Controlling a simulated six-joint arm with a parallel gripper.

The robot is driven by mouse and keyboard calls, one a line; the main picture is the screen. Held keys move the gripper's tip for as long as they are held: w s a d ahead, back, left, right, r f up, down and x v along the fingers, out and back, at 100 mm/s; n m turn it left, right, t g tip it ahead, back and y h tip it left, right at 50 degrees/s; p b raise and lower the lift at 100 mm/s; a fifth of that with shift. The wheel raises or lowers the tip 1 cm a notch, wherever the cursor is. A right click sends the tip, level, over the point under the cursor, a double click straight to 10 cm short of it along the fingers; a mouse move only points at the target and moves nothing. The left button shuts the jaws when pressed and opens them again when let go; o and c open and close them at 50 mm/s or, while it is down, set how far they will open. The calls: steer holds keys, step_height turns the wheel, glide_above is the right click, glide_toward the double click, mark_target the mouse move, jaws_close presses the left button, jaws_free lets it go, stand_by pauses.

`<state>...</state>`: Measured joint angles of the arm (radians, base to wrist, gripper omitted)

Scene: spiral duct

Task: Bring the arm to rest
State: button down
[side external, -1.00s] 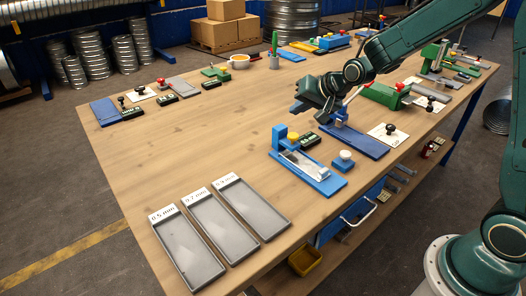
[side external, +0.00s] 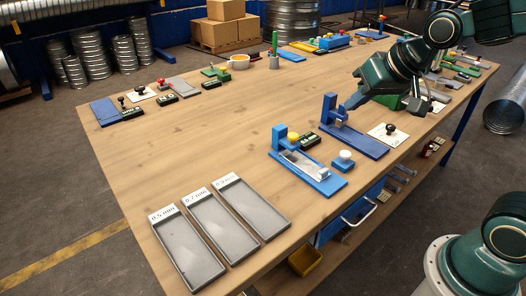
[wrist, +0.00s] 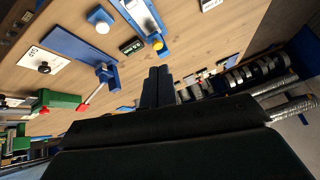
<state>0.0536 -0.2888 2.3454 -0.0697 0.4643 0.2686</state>
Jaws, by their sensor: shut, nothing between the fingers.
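My gripper (side external: 353,102) is above the back right part of the workbench (side external: 190,145), beside and partly in front of a blue upright fixture (side external: 362,143). In the wrist view my gripper's two dark fingers (wrist: 158,74) lie together with nothing between them. The gripper looks apart from the bench. My arm is folded back toward the right of the side view.
A blue fixture with a yellow knob (side external: 323,180) holds a pale strip. Three labelled grey trays (side external: 188,252) lie at the front left. A white card with a black knob (side external: 388,135) and a green tool (wrist: 62,102) are near the arm. The bench middle is clear.

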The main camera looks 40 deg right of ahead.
steer(key=s+n+g, duration=0.1)
steer(key=s+n, duration=0.2)
steer(key=s, duration=1.2)
steer(key=shift+r+g, duration=0.3)
steer(key=shift+r, duration=0.05)
